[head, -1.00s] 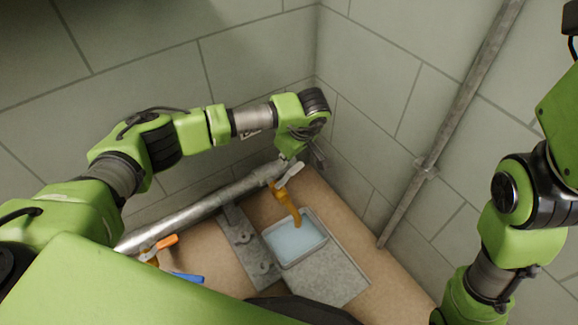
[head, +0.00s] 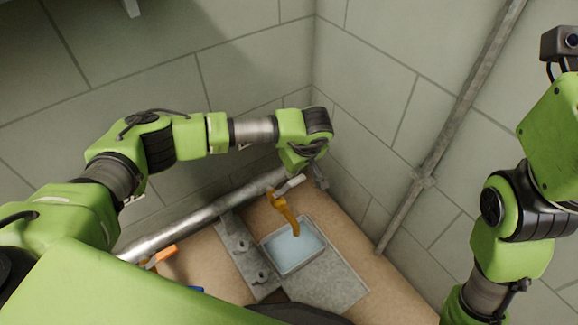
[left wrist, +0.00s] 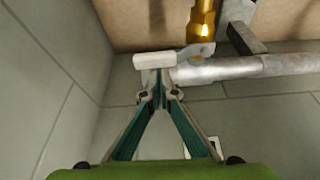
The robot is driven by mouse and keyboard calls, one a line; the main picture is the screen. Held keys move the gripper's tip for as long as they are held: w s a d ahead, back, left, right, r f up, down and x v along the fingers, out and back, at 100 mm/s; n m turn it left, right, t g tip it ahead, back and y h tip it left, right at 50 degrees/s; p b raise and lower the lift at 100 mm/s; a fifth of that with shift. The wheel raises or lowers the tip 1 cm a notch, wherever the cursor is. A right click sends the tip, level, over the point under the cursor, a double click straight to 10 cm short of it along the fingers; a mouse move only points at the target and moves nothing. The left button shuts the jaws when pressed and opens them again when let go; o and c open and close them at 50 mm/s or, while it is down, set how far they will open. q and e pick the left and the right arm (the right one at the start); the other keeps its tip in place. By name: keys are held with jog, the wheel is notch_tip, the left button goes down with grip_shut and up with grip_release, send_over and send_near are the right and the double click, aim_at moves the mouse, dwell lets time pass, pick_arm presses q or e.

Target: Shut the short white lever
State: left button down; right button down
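The short white lever (head: 291,186) sits on top of the brass tap (head: 284,212), which comes off the grey pipe above the basin. The lever also shows in the left wrist view (left wrist: 168,59), lying across the picture with its hinge end at the brass valve (left wrist: 202,22). My left gripper (left wrist: 158,82) has its fingertips together right at the lever's white grip, touching or nearly so. The grip is not seen between the fingers. In the head view the left wrist mostly hides the fingertips. My right arm is at the right, its gripper out of the picture.
The grey pipe (head: 200,222) runs along the wall. An orange lever (head: 160,256) and a partly hidden blue lever (head: 195,289) lie further left. A water-filled basin (head: 292,250) is below the tap. Another pipe (head: 455,130) climbs the right wall.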

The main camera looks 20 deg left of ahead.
pick_arm(q)
jog(key=v, duration=1.2)
